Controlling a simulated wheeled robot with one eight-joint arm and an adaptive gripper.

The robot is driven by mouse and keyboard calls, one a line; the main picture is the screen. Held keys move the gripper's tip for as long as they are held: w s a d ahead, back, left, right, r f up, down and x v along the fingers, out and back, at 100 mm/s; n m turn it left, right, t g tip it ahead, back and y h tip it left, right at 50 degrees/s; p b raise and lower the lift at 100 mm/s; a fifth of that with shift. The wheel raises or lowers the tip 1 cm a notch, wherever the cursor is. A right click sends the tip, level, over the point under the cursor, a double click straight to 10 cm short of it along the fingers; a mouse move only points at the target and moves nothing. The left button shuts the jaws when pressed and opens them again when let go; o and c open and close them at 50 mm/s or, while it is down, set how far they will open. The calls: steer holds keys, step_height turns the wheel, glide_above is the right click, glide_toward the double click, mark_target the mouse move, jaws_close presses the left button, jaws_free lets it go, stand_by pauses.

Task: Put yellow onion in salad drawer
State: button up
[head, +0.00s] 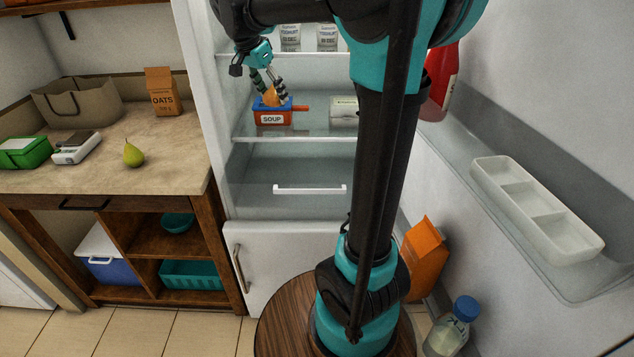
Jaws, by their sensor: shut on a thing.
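The yellow onion (271,96) shows as a small orange-yellow shape between the fingers of my gripper (270,93). My gripper is shut on it, inside the fridge at the middle shelf. It is right at the blue top of the red container labelled SOUP (273,116). I cannot tell whether the onion touches that container or is behind it. The salad drawer (310,207) is the clear bin with a white handle below this shelf. It looks shut, and its right side is hidden by my arm.
A pale carton (343,110) stands on the same shelf (300,136). Yoghurt pots (290,38) stand above. The open fridge door at right holds a white tray (535,208) and a red bottle (440,84). A pear (133,153) lies on the counter at left.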

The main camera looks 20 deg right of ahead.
steer(key=shift+w+f, duration=0.1)
steer(key=shift+f, duration=0.25)
steer(key=shift+a+f, duration=0.2)
steer(key=shift+f, duration=0.3)
steer(key=shift+a+f, duration=0.15)
steer(key=shift+f, duration=0.3)
steer(key=shift+m, duration=0.5)
steer(key=a+f, duration=0.1)
steer(key=f, duration=0.3)
steer(key=s+a+f, duration=0.1)
steer(key=f, duration=0.4)
steer(key=s+f, duration=0.1)
steer(key=f, duration=0.4)
steer(key=shift+a+f, duration=0.15)
steer(key=shift+a, duration=0.25)
step_height(320, 180, down, 15)
steer(key=shift+s+r, duration=0.15)
steer(key=d, duration=0.1)
steer(key=w+d, duration=0.1)
steer(key=d, duration=0.1)
steer(key=shift+w+d+f, duration=0.25)
steer(key=shift+w+f, duration=0.15)
steer(key=shift+f, duration=0.2)
steer(key=shift+f, duration=0.15)
